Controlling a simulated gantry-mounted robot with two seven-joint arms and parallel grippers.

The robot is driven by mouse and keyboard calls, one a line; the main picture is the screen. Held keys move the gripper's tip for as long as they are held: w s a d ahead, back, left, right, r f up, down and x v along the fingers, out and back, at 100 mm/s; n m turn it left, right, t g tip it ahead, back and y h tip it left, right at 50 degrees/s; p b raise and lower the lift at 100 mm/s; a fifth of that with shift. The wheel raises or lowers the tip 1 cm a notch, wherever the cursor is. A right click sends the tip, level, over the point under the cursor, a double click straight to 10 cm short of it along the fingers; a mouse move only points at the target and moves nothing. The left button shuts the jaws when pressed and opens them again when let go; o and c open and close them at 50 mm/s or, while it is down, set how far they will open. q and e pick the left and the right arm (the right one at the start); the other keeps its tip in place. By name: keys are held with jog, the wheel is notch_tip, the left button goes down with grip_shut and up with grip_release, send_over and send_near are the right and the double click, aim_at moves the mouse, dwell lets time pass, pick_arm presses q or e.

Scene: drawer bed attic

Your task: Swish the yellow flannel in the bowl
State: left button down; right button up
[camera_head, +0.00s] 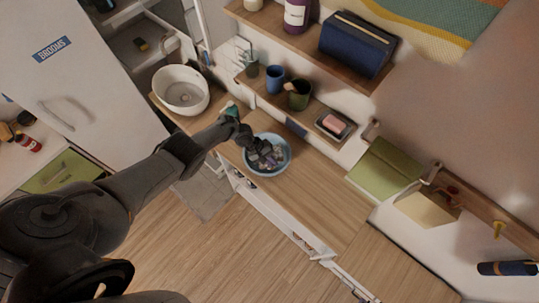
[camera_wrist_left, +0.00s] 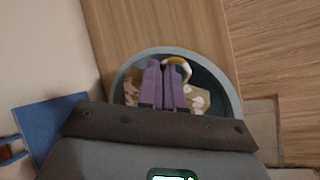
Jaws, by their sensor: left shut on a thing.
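A blue-grey round bowl (camera_head: 285,167) stands on the wooden counter and also shows in the left wrist view (camera_wrist_left: 119,87). My left gripper (camera_head: 265,160) reaches down into it. In the left wrist view the two purple fingers (camera_wrist_left: 164,85) are close together inside the bowl, shut on the yellow flannel (camera_wrist_left: 183,68). Pale, mottled patches show in the bowl on both sides of the fingers. My right gripper is not in view.
A white basin (camera_head: 181,90) stands left of the bowl. Behind, a shelf holds a blue cup (camera_head: 275,79), a dark green cup (camera_head: 299,94) and a soap dish (camera_head: 334,125). Counter right of the bowl is clear.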

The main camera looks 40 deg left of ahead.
pick_arm(q)
jog(key=shift+a+f+b, duration=0.15)
jog(key=shift+a+b, duration=0.25)
jog(key=shift+a, duration=1.05)
jog(key=shift+d+r, duration=0.25)
jog(key=shift+d, duration=0.2)
jog(key=shift+d+p, duration=0.45)
jog(key=shift+d, duration=0.1)
jog(key=shift+f, duration=0.1)
jog(key=shift+d, duration=0.15)
